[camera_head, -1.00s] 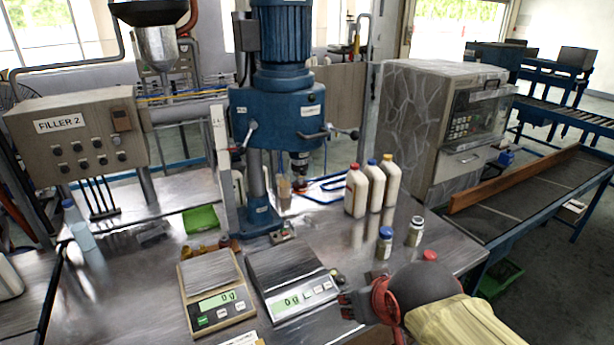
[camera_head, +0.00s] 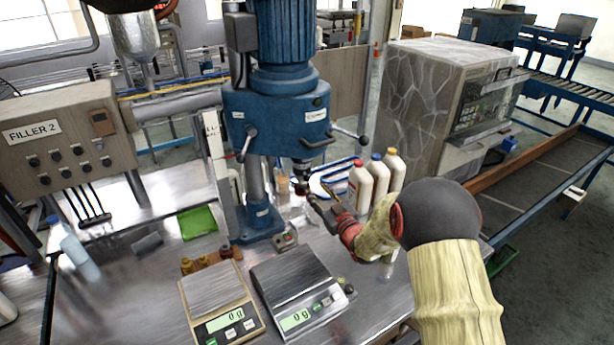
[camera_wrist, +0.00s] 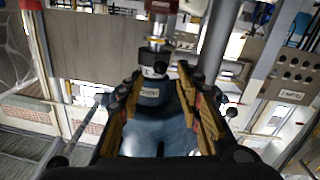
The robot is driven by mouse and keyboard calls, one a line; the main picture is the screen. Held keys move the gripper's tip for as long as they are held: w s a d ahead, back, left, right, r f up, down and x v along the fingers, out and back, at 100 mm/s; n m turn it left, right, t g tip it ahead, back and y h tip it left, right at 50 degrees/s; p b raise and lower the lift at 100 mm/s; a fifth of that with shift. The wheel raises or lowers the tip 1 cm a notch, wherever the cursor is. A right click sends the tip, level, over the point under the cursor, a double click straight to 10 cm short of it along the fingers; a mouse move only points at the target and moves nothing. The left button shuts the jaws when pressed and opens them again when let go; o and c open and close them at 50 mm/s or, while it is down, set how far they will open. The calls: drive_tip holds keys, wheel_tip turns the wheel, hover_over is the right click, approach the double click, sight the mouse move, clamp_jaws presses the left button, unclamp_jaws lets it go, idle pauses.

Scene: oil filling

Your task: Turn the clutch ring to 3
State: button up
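The blue capping machine (camera_head: 277,105) stands on the steel bench, with its spindle (camera_head: 301,168) hanging below the head. In the wrist view, a dark ring with small white marks (camera_wrist: 153,68), which looks like the clutch ring, sits on the spindle between the blue head and a silver section. I cannot read its setting. My gripper (camera_head: 318,199) is beside the lower spindle, to its right in the head view. In the wrist view my gripper (camera_wrist: 161,84) is open, its two fingers apart, with the spindle showing in line with the gap. I cannot tell any contact.
White bottles (camera_head: 378,182) stand just right of my gripper. Two scales (camera_head: 222,302) are in front of the machine. A green tray (camera_head: 197,222) lies left of the column. The machine's lever handles (camera_head: 350,133) stick out near the spindle.

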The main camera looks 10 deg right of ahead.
sight(307, 179)
drive_tip(key=x, duration=0.7)
drive_tip(key=shift+w+a+b, duration=0.1)
drive_tip(key=shift+w+b, duration=0.15)
drive_tip(key=shift+b, duration=0.1)
drive_tip(key=c, duration=0.3)
clamp_jaws()
idle(0.3)
